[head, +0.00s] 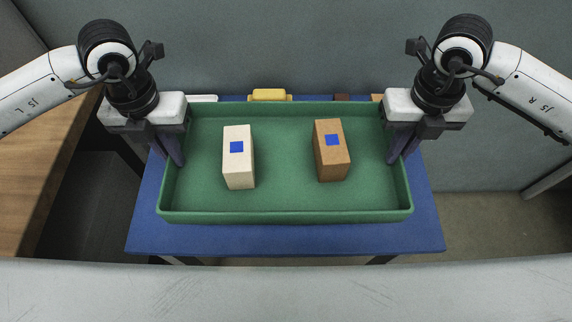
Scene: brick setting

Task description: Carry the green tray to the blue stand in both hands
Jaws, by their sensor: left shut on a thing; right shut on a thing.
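The green tray (285,216) is in the middle of the head view, over the blue stand (285,240). From this angle I cannot tell whether the tray touches the stand top or is held just above it. A cream block (238,165) and a brown block (332,160), each with a blue square on top, stand inside the tray, apart from each other. My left gripper (176,150) is shut on the tray's left wall. My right gripper (397,148) is shut on the tray's right wall.
A yellow object (269,94) and other partly hidden small items lie behind the tray's far edge. A wooden surface (40,165) is at the left. A grey-blue wall panel (290,50) stands behind. A pale grey edge (285,290) crosses the front.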

